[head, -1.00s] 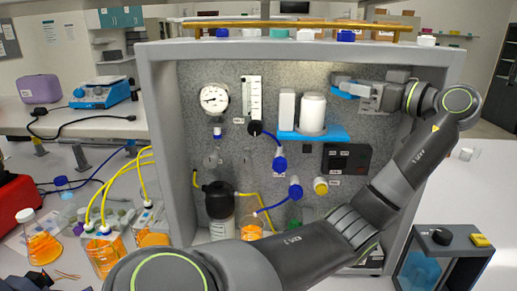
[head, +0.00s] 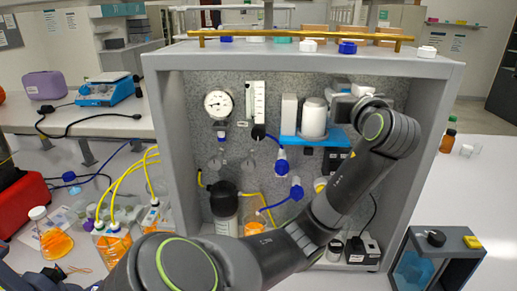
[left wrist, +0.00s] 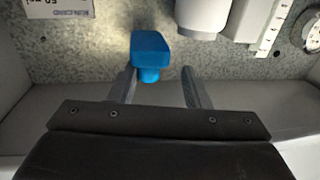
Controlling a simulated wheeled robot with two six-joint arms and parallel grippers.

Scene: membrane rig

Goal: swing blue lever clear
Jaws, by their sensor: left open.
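The blue lever (left wrist: 150,52) shows in the left wrist view as a blue block with a short stub beneath it. It lies between the two fingers of my left gripper (left wrist: 158,75), closer to the left-hand finger in the picture. The fingers are apart; I cannot tell whether either touches it. In the head view my left gripper (head: 345,104) is at the panel's upper right, right of a white cylinder (head: 314,119). The gripper and wrist hide the lever there. My right gripper is not in view.
The grey rig frame (head: 425,150) encloses the panel, with its right wall close to my arm. A blue shelf (head: 300,138) lies under the cylinder. A gauge (head: 218,104) and flowmeter (head: 257,101) are further left. Flasks with orange liquid (head: 53,242) stand at lower left.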

